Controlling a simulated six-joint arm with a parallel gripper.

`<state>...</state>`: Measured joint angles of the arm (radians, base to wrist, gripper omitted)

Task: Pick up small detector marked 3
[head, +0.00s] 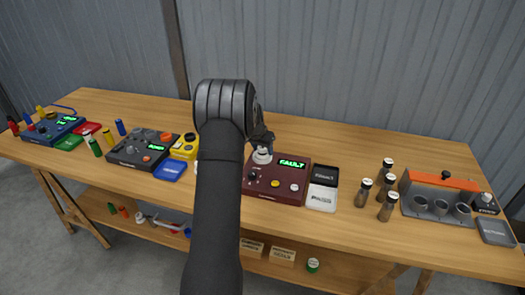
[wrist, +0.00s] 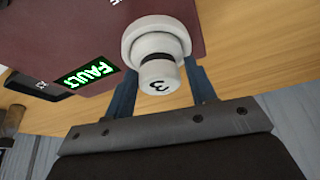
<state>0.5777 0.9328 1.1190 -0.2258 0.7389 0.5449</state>
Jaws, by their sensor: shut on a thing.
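The small detector marked 3 (wrist: 160,77) is white and round, with a dark 3 on its end, and it fills the upper middle of the wrist view. My gripper (wrist: 162,90) is shut on it, with a blue finger on each side. In the head view the white detector (head: 262,156) shows at the upper left of the dark red panel (head: 275,189), just below my gripper (head: 262,146). The panel's green display reads FAULT (wrist: 90,74). I cannot tell whether the detector touches the panel.
A black tray (head: 325,176) and a white tray (head: 321,198) lie right of the red panel. Several capped bottles (head: 387,184) stand further right, beside a grey rack with an orange top (head: 440,179). Another panel (head: 143,150), a blue tray (head: 170,170) and small coloured cylinders are at left.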

